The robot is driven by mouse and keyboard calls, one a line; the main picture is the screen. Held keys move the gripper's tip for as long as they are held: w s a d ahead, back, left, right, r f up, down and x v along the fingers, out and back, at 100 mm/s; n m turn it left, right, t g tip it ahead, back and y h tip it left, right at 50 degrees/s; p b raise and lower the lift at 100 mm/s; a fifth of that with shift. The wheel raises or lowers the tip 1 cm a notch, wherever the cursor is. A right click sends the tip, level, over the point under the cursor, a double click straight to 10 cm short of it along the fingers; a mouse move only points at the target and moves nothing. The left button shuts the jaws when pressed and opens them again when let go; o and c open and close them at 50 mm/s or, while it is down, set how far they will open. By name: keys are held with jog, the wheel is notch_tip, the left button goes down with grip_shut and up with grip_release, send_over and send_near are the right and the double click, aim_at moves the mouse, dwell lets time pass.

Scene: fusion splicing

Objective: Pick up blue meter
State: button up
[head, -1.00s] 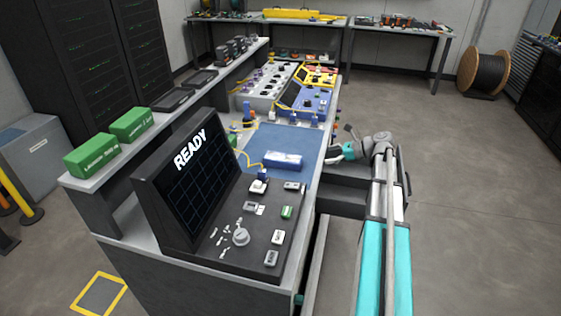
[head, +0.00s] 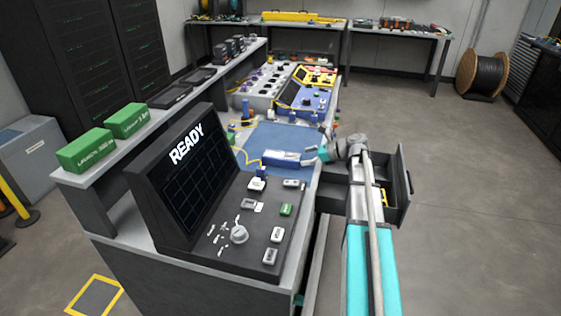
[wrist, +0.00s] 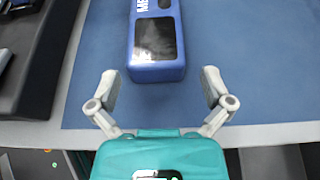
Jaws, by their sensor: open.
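The blue meter (head: 281,158) lies on a blue mat (head: 262,138) on the workbench. In the wrist view the blue meter (wrist: 156,40) is a blue box with a dark screen and white lettering, its near end just ahead of my gripper. My gripper (wrist: 160,88) is open and empty, with one finger to each side of the line of the meter and the fingertips close to its near end. In the head view my gripper (head: 312,158) is at the mat's right edge, close to the meter's right end.
A dark console with a READY screen (head: 190,150) stands on the near part of the bench. Blue and yellow instruments (head: 305,98) stand farther back. An open drawer (head: 390,195) is beside my arm below the bench edge. A cable (head: 246,158) runs near the meter.

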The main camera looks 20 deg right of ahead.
aim_at(292, 158)
jog(key=shift+b+x, duration=1.05)
jog(key=shift+x, duration=1.55)
jog(key=shift+s, duration=0.1)
jog(key=c, duration=1.1)
jog(key=shift+r, duration=0.2)
